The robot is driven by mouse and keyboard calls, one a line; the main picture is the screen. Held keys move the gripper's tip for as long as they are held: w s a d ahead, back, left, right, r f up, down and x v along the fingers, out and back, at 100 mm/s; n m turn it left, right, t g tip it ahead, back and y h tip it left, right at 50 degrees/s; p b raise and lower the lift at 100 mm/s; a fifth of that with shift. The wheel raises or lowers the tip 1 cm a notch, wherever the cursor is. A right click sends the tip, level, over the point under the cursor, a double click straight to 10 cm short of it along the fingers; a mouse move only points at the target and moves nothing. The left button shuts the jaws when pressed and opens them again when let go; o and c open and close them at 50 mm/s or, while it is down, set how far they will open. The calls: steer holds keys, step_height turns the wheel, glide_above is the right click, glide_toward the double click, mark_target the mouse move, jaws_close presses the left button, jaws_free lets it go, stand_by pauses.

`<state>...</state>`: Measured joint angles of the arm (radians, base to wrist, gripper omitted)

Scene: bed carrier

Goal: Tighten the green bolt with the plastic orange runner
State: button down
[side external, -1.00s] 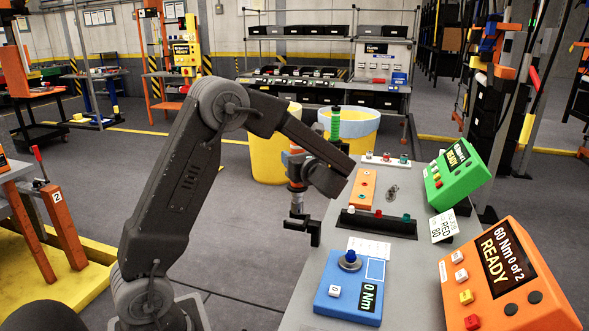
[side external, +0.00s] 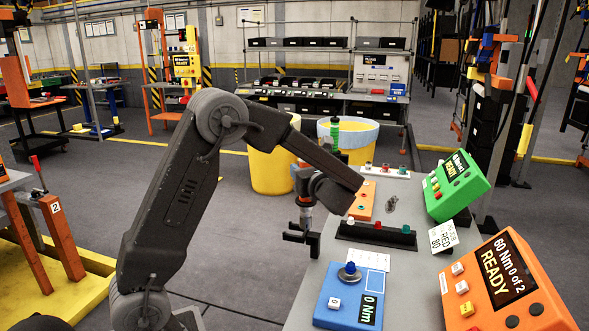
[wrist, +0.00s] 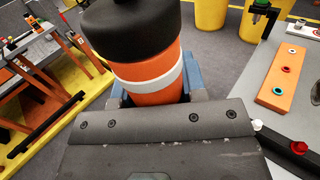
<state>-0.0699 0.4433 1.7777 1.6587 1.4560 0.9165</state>
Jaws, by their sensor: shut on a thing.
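My gripper (side external: 305,192) is shut on the orange runner. In the wrist view the runner (wrist: 148,78) is an orange cylinder with a white band and a black cap, and it fills the upper middle. The orange plate (side external: 364,205) lies on the bench to the right. In the wrist view the plate (wrist: 283,98) carries a white, a red and a green-teal bolt (wrist: 277,91).
A black rail (side external: 372,238) with white, red and teal pieces stands in front of the plate. A blue box (side external: 337,310) reads 0 Nm. An orange controller (side external: 505,285) reads 60 Nm 0 of 2 READY. A green controller (side external: 455,188) stands behind it. A green-bodied tool (side external: 335,133) stands farther back.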

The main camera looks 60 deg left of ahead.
steer(key=w+d+r+m+t+h, duration=0.1)
steer(key=d+m+t, duration=0.25)
steer(key=d, duration=0.75)
steer(key=w+d+r+m+t+h, duration=0.15)
steer(key=d+t, duration=0.35)
steer(key=d, duration=0.5)
steer(key=s+d+m+t+h, duration=0.3)
steer(key=s+d, duration=0.1)
steer(key=d, duration=0.5)
steer(key=s+d+m+t+h, duration=0.3)
steer(key=s+d, duration=0.1)
steer(key=d, duration=0.5)
steer(key=shift+d, duration=0.15)
steer(key=shift+h, duration=0.25)
steer(key=shift+f, duration=4.8)
